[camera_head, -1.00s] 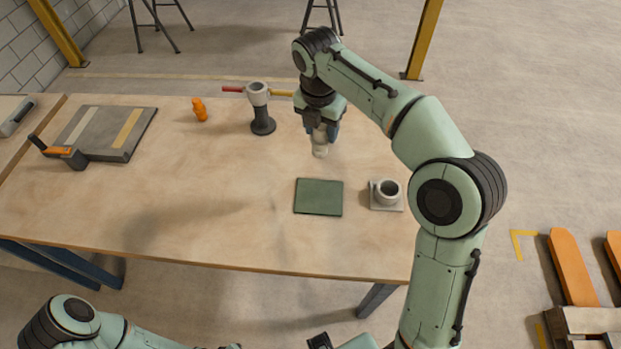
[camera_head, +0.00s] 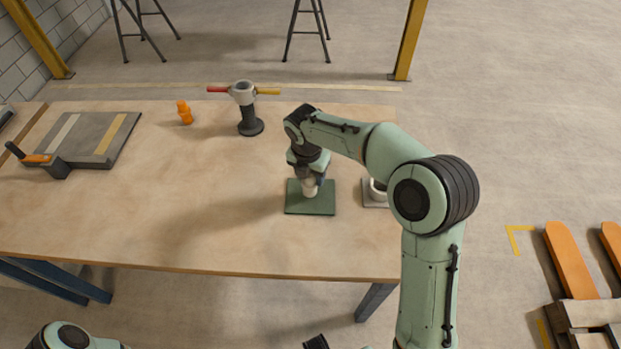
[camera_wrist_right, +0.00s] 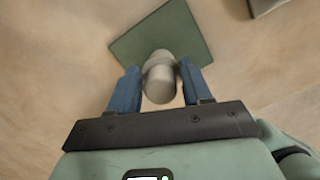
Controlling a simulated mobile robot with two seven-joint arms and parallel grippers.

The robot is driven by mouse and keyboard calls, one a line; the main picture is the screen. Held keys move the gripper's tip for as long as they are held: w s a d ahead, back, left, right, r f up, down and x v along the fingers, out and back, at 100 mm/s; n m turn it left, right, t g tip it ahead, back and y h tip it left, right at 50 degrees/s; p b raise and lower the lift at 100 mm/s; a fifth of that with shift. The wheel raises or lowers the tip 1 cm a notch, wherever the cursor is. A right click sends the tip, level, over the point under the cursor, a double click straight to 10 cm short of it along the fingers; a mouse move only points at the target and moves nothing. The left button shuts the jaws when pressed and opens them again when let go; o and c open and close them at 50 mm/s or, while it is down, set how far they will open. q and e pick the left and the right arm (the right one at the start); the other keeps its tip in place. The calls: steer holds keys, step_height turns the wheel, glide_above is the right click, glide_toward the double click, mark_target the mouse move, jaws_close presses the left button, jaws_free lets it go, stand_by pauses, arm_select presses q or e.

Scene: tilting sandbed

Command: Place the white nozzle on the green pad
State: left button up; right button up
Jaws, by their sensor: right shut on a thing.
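The white nozzle (camera_head: 309,188) is held in my right gripper (camera_head: 310,182), over the green pad (camera_head: 311,206). In the right wrist view the nozzle (camera_wrist_right: 159,78) sits between the two blue fingers of the right gripper (camera_wrist_right: 160,84), and the green pad (camera_wrist_right: 185,32) lies beyond it. I cannot tell whether the nozzle touches the pad. Of my left arm only a part shows at the bottom left of the head view; its gripper is not in view.
A cup on a square base (camera_head: 374,194) stands right of the pad, partly hidden by my right arm. A dark stand with red and yellow handles (camera_head: 247,112), an orange figure (camera_head: 185,113) and a grey board (camera_head: 88,140) are farther back. The table's left front is clear.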

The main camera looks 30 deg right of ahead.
steer(key=shift+f, duration=0.85)
steer(key=shift+f, duration=0.15)
steer(key=o, duration=1.1)
steer(key=shift+c, duration=0.2)
steer(key=r, duration=0.4)
steer(key=a+r+p, duration=0.1)
steer(key=r, duration=0.3)
steer(key=s+r, duration=0.1)
steer(key=r, duration=0.3)
steer(key=shift+a+r+p, duration=0.1)
steer(key=shift+a+p, duration=0.1)
steer(key=shift+p, duration=0.1)
